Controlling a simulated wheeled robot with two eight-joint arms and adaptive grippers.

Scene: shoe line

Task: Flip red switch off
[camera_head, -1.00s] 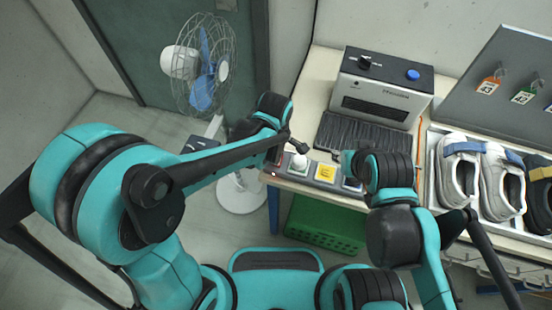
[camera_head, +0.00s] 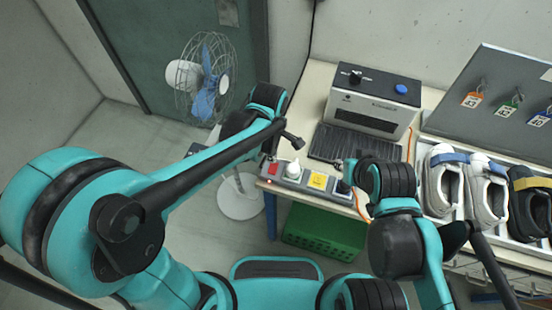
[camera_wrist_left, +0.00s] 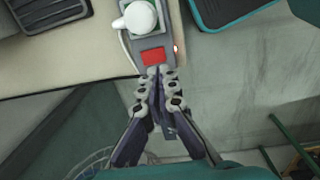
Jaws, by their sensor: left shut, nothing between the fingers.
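The red switch (camera_head: 273,168) sits at the left end of a grey power strip (camera_head: 307,187) along the table's front edge. In the left wrist view the red switch (camera_wrist_left: 153,57) lies just beyond my fingertips, and a small red light glows beside it. My left gripper (camera_head: 292,139) is shut and empty.
A white plug (camera_head: 293,171) stands beside the switch, then a yellow label (camera_head: 318,181). A grey machine (camera_head: 374,100) stands behind, with shoes (camera_head: 487,195) in a tray at right. A fan (camera_head: 205,80) stands left; a green crate (camera_head: 325,230) is below the table.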

